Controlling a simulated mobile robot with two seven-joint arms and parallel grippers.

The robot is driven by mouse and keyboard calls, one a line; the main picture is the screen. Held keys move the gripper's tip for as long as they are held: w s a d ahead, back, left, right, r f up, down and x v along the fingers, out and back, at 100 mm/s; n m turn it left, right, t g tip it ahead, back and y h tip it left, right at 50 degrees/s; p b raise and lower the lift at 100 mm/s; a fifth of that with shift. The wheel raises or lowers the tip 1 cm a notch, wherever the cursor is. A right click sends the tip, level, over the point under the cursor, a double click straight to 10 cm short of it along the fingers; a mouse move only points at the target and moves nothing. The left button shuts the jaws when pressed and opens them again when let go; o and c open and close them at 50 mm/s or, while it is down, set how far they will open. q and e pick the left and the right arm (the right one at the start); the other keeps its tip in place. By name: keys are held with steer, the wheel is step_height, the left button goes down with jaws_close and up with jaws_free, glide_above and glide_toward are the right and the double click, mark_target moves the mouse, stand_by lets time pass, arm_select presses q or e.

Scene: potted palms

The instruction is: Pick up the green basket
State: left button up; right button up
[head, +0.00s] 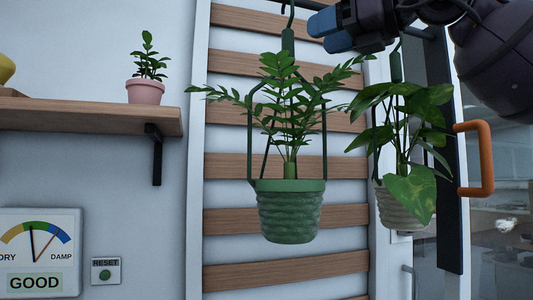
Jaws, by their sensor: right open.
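The green basket (289,213) hangs in front of a wooden slatted panel, with a leafy plant (290,100) growing in it. Its thin green side straps rise around the plant to a thicker green grip (288,41), with a dark hook above it. My right gripper (331,30) comes in from the upper right with blue fingertips. It is open and empty, just right of the grip, with no clear contact visible. Its fingers partly overlap each other in this view. My left gripper is out of view.
A pale basket (402,207) with a broad-leaved plant hangs close on the right. An orange door handle (488,158) is beyond it. A wooden shelf (90,116) holds a pink pot (145,92) at left. A gauge (38,250) and reset button (105,275) are lower left.

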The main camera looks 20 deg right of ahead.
mark_target(293, 48)
steer(key=x, duration=0.4)
steer(key=shift+a, duration=0.15)
steer(key=shift+w+d+p+x, duration=0.1)
steer(key=shift+p+x, duration=0.05)
steer(key=shift+x, duration=0.85)
steer(key=shift+w+d+p+x, duration=0.1)
steer(key=shift+d+x, duration=0.05)
steer(key=shift+x, duration=0.9)
steer(key=shift+w+d+p+x, duration=0.1)
steer(key=shift+p+x, duration=0.05)
steer(key=shift+x, duration=0.85)
steer(key=shift+s, duration=0.1)
jaws_close()
